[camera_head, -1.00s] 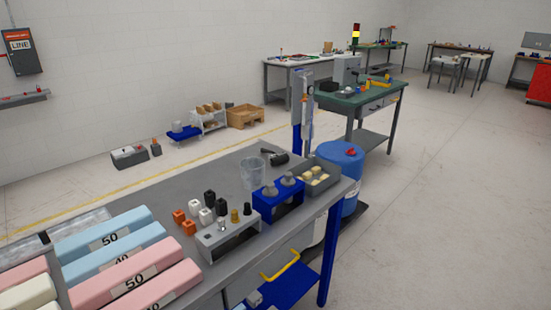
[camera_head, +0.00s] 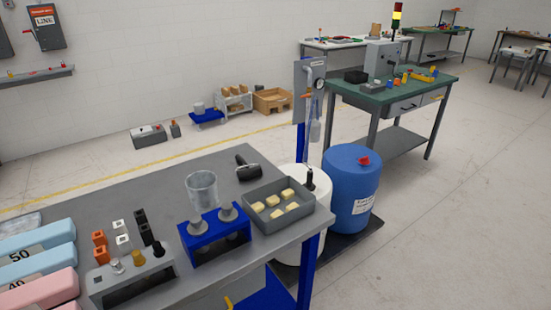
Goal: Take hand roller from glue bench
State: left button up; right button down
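A hand roller (camera_head: 247,169) with a dark cylinder and a black handle lies on the grey top of the near bench (camera_head: 165,170), close to its far right corner. It lies behind the grey tray and to the right of the clear cup. Nothing covers it. Neither of my grippers shows in the head view.
On the near bench stand a clear cup (camera_head: 202,191), a blue stand (camera_head: 215,233), a grey tray (camera_head: 279,205) with several yellowish pieces, and foam blocks (camera_head: 38,263). A blue drum (camera_head: 350,188) and a white drum (camera_head: 300,200) stand beyond the bench's right end. Open floor lies at right.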

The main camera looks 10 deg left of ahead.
aim_at(256, 171)
jog(key=i+l, duration=0.2)
jog(key=l, duration=0.15)
jog(key=i+l, duration=0.45)
jog(key=l, duration=0.25)
jog(key=i+l+u, duration=0.1)
jog(key=l, duration=0.25)
jog(key=i+l, duration=0.5)
jog(key=l, duration=0.25)
